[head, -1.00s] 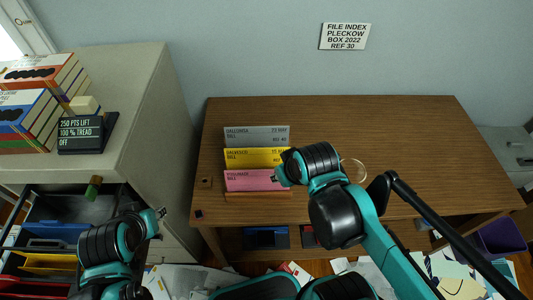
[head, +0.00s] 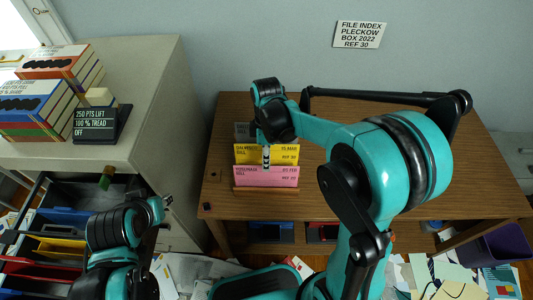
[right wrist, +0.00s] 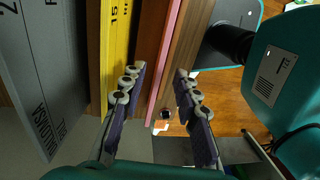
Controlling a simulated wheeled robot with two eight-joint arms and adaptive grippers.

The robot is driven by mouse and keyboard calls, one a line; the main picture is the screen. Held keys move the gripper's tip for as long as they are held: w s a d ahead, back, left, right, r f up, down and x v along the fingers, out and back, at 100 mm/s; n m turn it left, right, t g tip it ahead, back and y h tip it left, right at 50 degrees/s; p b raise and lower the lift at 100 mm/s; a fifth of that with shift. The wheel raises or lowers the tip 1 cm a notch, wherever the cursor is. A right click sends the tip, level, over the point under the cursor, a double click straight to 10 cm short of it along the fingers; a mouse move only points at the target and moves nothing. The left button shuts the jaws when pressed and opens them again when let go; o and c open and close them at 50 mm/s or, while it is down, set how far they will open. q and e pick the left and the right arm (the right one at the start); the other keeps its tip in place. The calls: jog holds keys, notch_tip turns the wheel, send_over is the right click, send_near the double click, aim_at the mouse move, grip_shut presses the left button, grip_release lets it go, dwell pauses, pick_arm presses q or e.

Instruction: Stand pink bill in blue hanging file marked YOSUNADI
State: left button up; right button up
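The pink bill (head: 282,177) stands upright at the front of a wooden rack on the brown desk. It shows edge-on as a pink strip in the right wrist view (right wrist: 165,66). My right gripper (head: 266,157) points down over the bill; its open fingers (right wrist: 160,95) are on either side of the strip, with gaps visible. Blue hanging files (head: 62,219) sit in the open drawer at the left; no YOSUNADI mark is readable. My left gripper (head: 166,203) is beside the drawer, with its fingers too small to judge.
A yellow bill (head: 284,154) and a grey bill (head: 241,131) stand behind the pink one. Yellow (head: 60,246) and red (head: 28,272) files share the drawer. The cabinet top holds books (head: 35,105) and a black sign (head: 95,124).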

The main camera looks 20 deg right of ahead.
jog(key=shift+s+f+b, duration=0.15)
jog(key=shift+f+b, duration=0.2)
jog(key=shift+f, duration=0.8)
jog(key=shift+s+f+b, duration=0.15)
jog(key=shift+f+b, duration=0.2)
jog(key=shift+f, duration=0.8)
jog(key=shift+c, duration=0.4)
grip_shut()
jog(key=shift+r, duration=0.2)
jog(key=shift+r+p, duration=0.8)
jog(key=shift+r, duration=0.05)
notch_tip(320, 180, up, 11)
jog(key=p, duration=0.8)
jog(key=shift+f, duration=0.3)
